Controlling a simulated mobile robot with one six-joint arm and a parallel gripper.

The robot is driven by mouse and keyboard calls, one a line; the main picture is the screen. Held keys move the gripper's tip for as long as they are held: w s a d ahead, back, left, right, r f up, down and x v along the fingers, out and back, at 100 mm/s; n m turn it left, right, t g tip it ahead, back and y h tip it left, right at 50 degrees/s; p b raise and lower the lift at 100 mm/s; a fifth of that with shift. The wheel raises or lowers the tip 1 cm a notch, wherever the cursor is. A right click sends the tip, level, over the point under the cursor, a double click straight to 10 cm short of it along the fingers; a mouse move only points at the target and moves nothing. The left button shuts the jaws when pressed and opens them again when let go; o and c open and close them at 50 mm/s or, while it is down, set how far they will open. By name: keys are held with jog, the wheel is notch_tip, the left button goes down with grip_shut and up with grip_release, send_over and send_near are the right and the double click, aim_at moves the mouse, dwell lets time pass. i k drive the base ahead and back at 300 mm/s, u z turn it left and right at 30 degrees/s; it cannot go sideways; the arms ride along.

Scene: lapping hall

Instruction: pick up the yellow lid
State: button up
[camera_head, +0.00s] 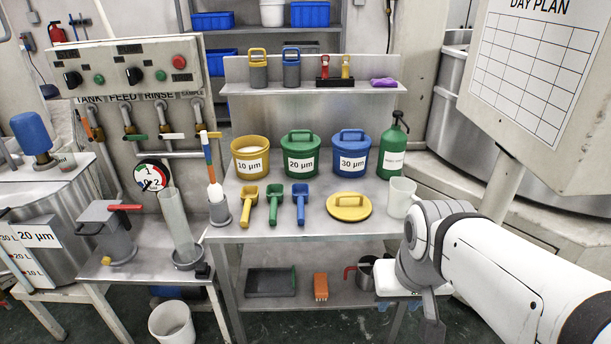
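The yellow lid (349,206) lies flat on the steel table (300,232), near its front edge, with its handle on top. It is apart from the yellow 10 µm bucket (250,160), which stands open at the back left of the table. My arm comes in from the right. Its end, with my gripper (432,308), is low at the right, in front of the table and away from the lid. The fingers are not clear enough to tell whether they are open or shut.
Lidded green (300,158) and blue (351,158) buckets and a green bottle (393,150) stand behind the lid. Yellow (249,204), green (275,203) and blue (300,202) scoops lie left of it. A translucent jug (401,198) stands close on its right.

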aim_at(345, 205)
jog(key=i, duration=1)
jog(key=u, duration=0.05)
